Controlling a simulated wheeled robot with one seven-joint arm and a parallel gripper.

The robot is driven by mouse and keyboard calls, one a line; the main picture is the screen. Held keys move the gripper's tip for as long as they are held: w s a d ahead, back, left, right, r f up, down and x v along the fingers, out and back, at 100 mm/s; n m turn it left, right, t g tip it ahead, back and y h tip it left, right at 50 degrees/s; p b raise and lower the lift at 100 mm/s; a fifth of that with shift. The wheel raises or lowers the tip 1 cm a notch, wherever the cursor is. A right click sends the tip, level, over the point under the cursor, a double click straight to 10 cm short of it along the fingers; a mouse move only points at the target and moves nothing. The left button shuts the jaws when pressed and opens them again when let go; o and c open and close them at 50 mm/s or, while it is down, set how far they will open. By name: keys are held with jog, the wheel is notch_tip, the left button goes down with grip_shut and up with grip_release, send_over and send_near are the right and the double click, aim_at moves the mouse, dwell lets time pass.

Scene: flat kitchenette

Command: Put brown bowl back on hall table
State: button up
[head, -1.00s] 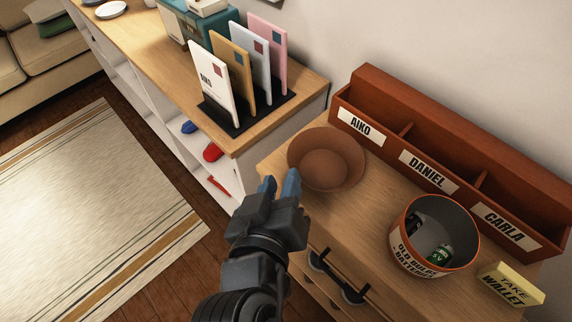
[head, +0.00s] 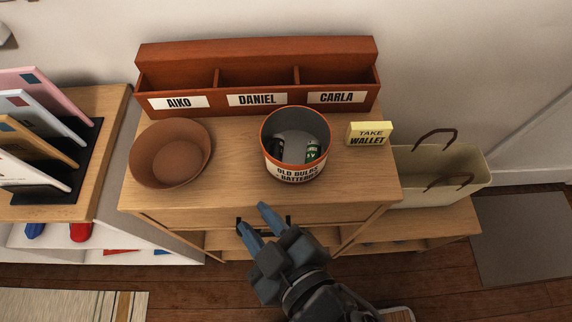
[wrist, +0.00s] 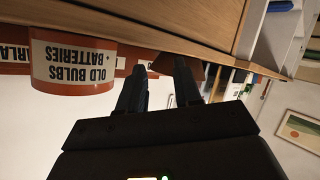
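The brown bowl (head: 172,148) sits upright on the left end of the wooden hall table (head: 235,190), in front of the AIKO slot of the sorter. My gripper (head: 256,221) is in front of the table's front edge, to the right of the bowl and apart from it. Its two blue-grey fingers are spread with nothing between them. The wrist view shows my gripper (wrist: 162,75) with a gap between the fingers; part of the brown bowl (wrist: 190,68) shows behind them.
A tub labelled old bulbs and batteries (head: 296,150) stands mid-table, holding batteries. Behind is a red-brown three-slot sorter (head: 258,110). A yellow "take wallet" block (head: 369,134) stands right, near a cream bag (head: 440,175).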

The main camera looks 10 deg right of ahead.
jog(key=s+d+m+t+h, duration=0.15)
jog(key=s+d+m, duration=0.4)
jog(key=d, duration=0.85)
jog(key=s+d+r+m+t+h, duration=0.1)
jog(key=s+d+r+m+h, duration=0.3)
jog(key=s+d, duration=0.5)
notch_tip(320, 180, up, 3)
jog(key=shift+s+d+f+m+h, duration=0.1)
jog(key=shift+s+d+m+h, duration=0.2)
jog(key=shift+s, duration=0.5)
jog(key=shift+a+t, duration=0.15)
jog(key=shift+t, duration=0.1)
